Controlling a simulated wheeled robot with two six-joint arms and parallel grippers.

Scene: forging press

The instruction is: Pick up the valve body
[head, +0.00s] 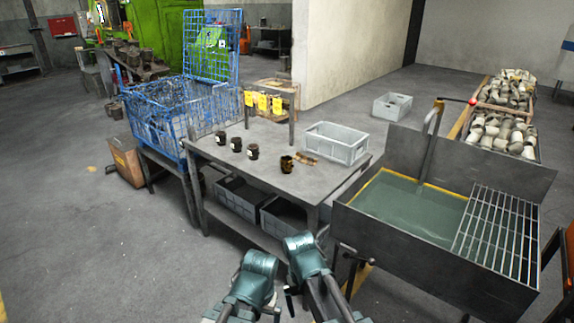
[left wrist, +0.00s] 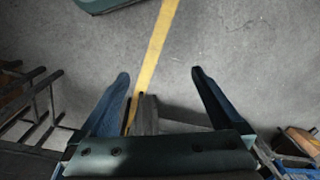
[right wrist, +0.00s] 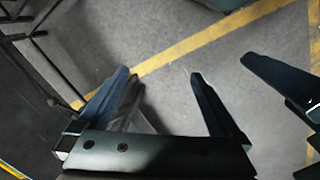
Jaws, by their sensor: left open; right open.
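Several small dark parts stand on the grey work table (head: 262,133). Three dark, cup-like parts with pale marks stand in a row at its left: a first (head: 221,137), a second (head: 236,145) and a third (head: 252,151). A brown and yellow part (head: 287,164), which looks like a valve body, stands farther right; I cannot tell its exact shape. My left gripper (left wrist: 160,76) is open and empty above the floor. My right gripper (right wrist: 159,76) is also open and empty above the floor. Both arms are in front of the table, apart from the parts.
Small brass-coloured pieces (head: 305,157) lie beside a grey crate (head: 337,144) on the table. A water tank (head: 410,238) with a grating (head: 497,228) stands to the right. A blue wire cage (head: 180,148) stands to the left. Grey bins (head: 238,197) sit under the tabletop.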

